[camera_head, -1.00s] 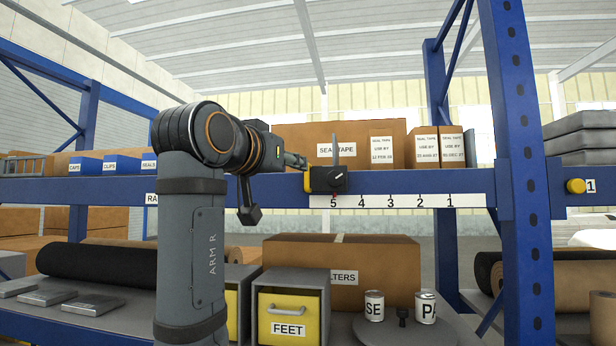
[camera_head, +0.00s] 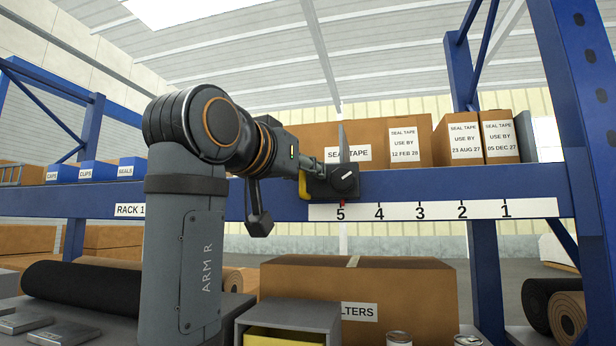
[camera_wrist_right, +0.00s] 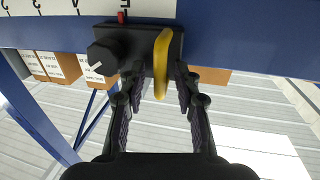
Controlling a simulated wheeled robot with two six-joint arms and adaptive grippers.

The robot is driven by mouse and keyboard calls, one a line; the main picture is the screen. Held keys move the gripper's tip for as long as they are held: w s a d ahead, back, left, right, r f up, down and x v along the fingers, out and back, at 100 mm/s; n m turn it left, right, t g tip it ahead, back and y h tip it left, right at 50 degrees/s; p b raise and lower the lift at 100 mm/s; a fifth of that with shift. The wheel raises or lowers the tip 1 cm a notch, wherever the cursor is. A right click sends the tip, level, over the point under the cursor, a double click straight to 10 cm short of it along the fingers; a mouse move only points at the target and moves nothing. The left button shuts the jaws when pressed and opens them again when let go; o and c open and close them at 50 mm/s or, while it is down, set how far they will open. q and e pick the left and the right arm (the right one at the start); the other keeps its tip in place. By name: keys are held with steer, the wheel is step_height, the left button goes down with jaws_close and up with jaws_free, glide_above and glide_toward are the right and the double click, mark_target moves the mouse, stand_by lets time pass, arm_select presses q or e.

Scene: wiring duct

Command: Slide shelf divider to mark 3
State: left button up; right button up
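The shelf divider is a black block with a round knob (camera_head: 344,180), a thin grey upright plate (camera_head: 341,142) and a yellow handle (camera_wrist_right: 162,62). It sits on the blue shelf beam, and its red pointer (camera_wrist_right: 121,17) is at mark 5 of the white number strip (camera_head: 430,210). Mark 3 (camera_head: 420,212) lies to the right in the head view. My right gripper (camera_head: 308,172) is at the divider's left side. In the right wrist view its open fingers (camera_wrist_right: 158,88) stand either side of the yellow handle, with gaps visible. My left gripper is out of view.
Seal tape boxes (camera_head: 405,145) stand on the shelf behind the strip. A blue upright (camera_head: 580,130) rises right of the strip. Below are a large carton (camera_head: 400,285) and a grey bin (camera_head: 290,318). The beam front along the strip looks clear.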

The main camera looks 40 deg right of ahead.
steer(key=shift+s+a+r, duration=0.1)
jaws_close()
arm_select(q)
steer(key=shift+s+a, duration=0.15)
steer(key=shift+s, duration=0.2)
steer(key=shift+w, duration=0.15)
